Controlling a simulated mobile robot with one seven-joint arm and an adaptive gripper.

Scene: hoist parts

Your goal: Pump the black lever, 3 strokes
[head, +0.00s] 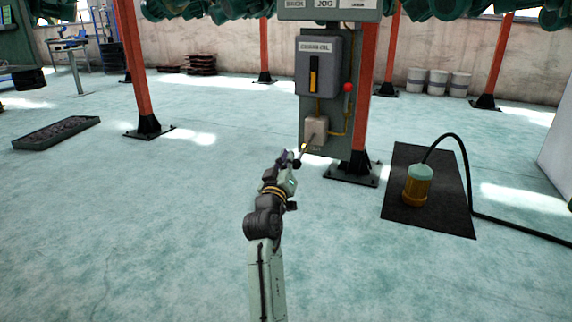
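The black lever (298,163) is a thin rod with a black knob at its lower end. It slopes down and to the left from a pale grey box (316,127) low on the grey control post. My gripper (290,157) is at the knob end of the lever. It is small and dark here, and I cannot tell whether its fingers are open or closed on the knob. My arm reaches up to it from the bottom of the picture.
A red-knobbed lever (348,88) sits at the post's right edge, by a grey box with a yellow strip (314,75). Open floor lies left.

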